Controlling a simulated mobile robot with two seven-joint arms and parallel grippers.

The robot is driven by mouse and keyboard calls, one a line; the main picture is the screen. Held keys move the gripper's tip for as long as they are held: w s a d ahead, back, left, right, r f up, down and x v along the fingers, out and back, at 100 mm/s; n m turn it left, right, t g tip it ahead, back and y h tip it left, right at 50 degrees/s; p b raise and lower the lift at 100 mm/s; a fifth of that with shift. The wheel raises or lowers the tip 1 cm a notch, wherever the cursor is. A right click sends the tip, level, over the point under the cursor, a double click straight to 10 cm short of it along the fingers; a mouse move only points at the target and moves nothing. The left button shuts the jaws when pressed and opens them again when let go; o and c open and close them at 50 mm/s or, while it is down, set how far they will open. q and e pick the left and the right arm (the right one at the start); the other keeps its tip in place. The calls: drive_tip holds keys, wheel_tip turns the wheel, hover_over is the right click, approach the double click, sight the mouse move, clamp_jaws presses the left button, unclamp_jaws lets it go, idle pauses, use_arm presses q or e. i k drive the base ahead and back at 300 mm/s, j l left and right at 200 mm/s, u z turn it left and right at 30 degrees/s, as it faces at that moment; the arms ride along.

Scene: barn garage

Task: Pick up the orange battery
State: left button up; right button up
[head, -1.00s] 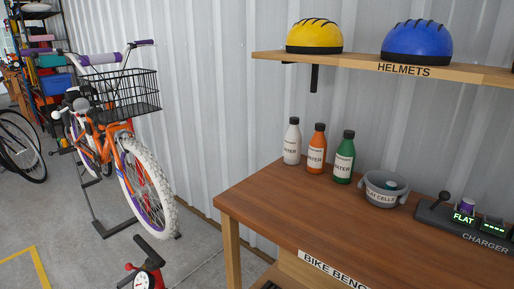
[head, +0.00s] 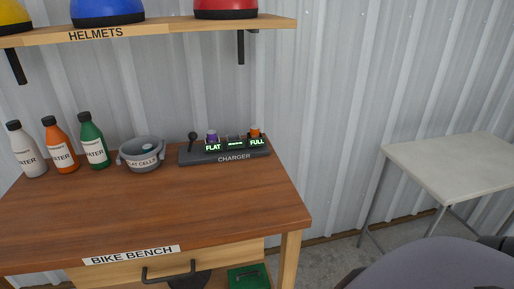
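The orange battery (head: 255,131) stands in the right slot of the black charger (head: 224,152), above a green display reading FULL. Only its top shows. A purple battery (head: 212,136) stands in the left slot, above a display reading FLAT. The charger sits at the back right of the wooden bike bench (head: 150,209). Neither of my grippers is in view.
A grey FLAT CELLS bowl (head: 141,154) and white, orange and green bottles (head: 93,141) stand left of the charger. A helmet shelf (head: 160,27) hangs above. The bench front is clear. A pale table (head: 454,163) stands right.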

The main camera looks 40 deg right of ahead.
sight(255, 130)
drive_tip(key=z, duration=1)
